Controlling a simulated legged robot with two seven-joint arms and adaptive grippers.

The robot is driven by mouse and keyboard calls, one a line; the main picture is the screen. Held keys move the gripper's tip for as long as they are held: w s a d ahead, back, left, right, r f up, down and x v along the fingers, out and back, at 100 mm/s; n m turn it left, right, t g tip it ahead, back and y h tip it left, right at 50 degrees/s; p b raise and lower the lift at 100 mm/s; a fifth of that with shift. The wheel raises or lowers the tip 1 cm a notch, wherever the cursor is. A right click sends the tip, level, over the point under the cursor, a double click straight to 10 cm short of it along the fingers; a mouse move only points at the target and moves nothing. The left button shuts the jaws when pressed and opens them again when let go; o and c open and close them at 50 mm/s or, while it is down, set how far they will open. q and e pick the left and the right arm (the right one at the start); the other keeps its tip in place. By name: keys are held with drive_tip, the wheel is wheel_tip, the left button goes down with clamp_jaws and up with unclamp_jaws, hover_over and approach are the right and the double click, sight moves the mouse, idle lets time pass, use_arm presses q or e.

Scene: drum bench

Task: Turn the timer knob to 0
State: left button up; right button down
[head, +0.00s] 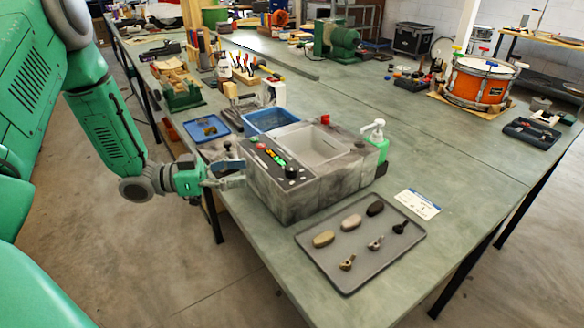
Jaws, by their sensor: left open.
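A grey stone-patterned machine (310,197) with an open basin (312,146) stands near the bench's left edge. Its sloped dark control panel (271,158) faces left and carries small green, red and yellow parts. A dark round knob (291,173) sits toward the panel's near end. I cannot read its marks or tell where it points, nor be sure it is the timer knob. My left gripper (237,174) is open, just left of the machine and beside the panel, apart from the knob as far as I can see. My right gripper is not in view.
A grey tray (361,260) with stones and small metal parts lies in front of the machine. A green pump bottle (377,142), a white card (417,204), a blue bin (270,120) and a blue tray (207,129) are close by. An orange drum (478,84) stands far right. The middle bench is clear.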

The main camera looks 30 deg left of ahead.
use_arm(q)
drive_tip(key=shift+d, duration=0.1)
drive_tip(key=n+t+y+b, duration=0.2)
drive_tip(key=n+t+y, duration=0.3)
drive_tip(key=y, duration=0.3)
approach(286, 172)
drive_tip(key=b+x, duration=0.2)
drive_tip(key=b, duration=0.1)
drive_tip(key=b+x, duration=0.2)
drive_tip(key=b, duration=0.1)
drive_tip(key=shift+w+f, duration=0.1)
drive_tip(key=shift+f, duration=0.15)
drive_tip(key=x, duration=0.7)
drive_tip(key=shift+w+d+r, duration=0.1)
drive_tip(key=shift+w+r, duration=0.1)
drive_tip(key=shift+r, duration=0.1)
clamp_jaws()
